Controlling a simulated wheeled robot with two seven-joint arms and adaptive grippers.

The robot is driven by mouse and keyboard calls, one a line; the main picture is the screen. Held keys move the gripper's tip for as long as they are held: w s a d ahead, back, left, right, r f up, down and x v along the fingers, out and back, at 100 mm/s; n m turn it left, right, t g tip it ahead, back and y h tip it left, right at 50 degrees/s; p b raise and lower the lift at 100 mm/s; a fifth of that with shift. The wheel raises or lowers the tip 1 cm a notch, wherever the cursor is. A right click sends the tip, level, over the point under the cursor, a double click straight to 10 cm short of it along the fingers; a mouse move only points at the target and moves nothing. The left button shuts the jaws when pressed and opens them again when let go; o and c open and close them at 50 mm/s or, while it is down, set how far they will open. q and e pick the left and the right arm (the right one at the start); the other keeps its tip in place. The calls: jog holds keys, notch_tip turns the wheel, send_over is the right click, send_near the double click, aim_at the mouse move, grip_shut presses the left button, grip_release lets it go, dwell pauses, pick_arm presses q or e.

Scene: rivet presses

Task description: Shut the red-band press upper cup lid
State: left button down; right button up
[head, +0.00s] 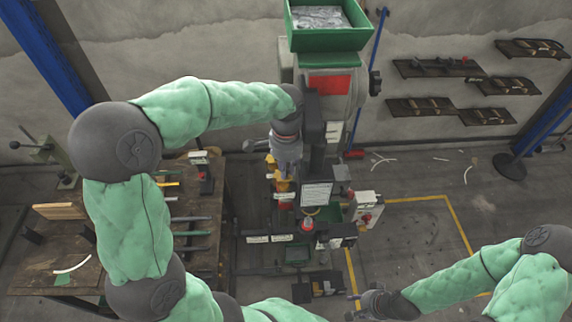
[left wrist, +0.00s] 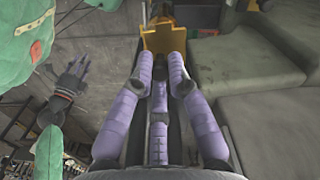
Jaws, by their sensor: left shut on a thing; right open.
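The press with the red band (head: 329,84) stands in the middle of the head view, with a green hopper (head: 328,39) on top. My left gripper (head: 284,177) reaches down to the press's front left side. It is shut on a yellow part (left wrist: 165,38), which shows at the fingertips in the left wrist view (left wrist: 160,62). In the head view a yellow piece (head: 284,187) shows just under the fingers. Whether it is the cup lid or the cup, and how far the lid is closed, I cannot tell. My right gripper (head: 362,301) is open, low and away from the press.
A workbench (head: 120,255) with tools stands on the left. A control box with a red button (head: 366,217) is right of the press. A blue post (head: 545,117) and wall shelves (head: 435,67) are at the right. Floor inside the yellow line (head: 420,200) is mostly clear.

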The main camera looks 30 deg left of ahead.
pick_arm(q)
jog(key=shift+s+d+m, duration=0.1)
jog(key=shift+s+m, duration=0.05)
jog(key=shift+m, duration=0.35)
jog(key=c, duration=1.2)
grip_release()
